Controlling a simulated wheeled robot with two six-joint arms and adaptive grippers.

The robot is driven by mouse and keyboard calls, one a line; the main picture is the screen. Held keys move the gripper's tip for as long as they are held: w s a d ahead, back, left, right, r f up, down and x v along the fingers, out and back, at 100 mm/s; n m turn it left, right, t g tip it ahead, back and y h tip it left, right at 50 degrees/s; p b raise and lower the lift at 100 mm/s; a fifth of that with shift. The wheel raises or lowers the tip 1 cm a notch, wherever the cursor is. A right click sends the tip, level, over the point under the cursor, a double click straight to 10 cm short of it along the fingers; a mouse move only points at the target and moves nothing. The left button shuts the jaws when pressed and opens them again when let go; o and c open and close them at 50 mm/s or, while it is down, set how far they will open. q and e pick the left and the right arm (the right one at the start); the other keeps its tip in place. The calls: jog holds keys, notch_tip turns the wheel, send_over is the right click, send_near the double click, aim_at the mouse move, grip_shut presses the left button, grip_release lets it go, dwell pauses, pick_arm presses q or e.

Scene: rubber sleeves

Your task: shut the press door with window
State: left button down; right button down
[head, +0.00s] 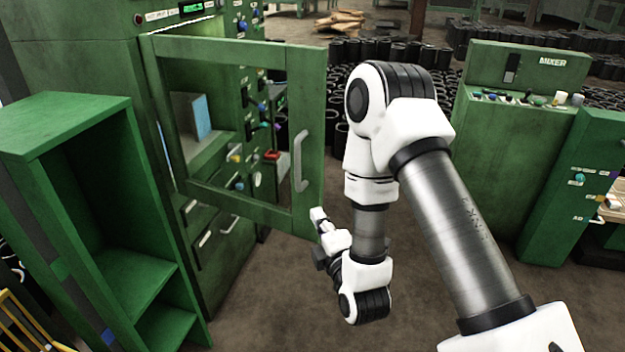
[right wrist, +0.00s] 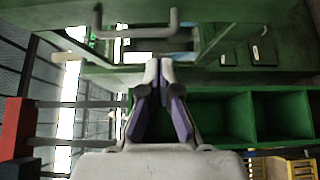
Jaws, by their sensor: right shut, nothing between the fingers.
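The green press door (head: 309,100) has a rectangular window opening and stands open, swung out from the green press (head: 85,30). Its grey bar handle (head: 300,162) is on the free-edge side. My right gripper (head: 318,213) is shut and empty, at the door's lower free corner, below the handle. I cannot tell whether it touches the door. In the right wrist view the shut fingers (right wrist: 159,68) point toward the door, with the handle (right wrist: 136,31) beyond them. My left gripper is not in view.
An open green shelf unit (head: 70,120) stands at the left, near the door's hinge side. A green mixer cabinet (head: 500,150) stands at the right. Several black rubber sleeves (head: 375,48) fill the floor behind. Brown floor (head: 270,300) is clear below the door.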

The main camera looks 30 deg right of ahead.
jog(key=p, duration=0.1)
send_near(309, 176)
jog(key=p+x, duration=0.3)
jog(key=x, duration=0.3)
jog(key=shift+d, duration=0.25)
jog(key=shift+a, duration=0.2)
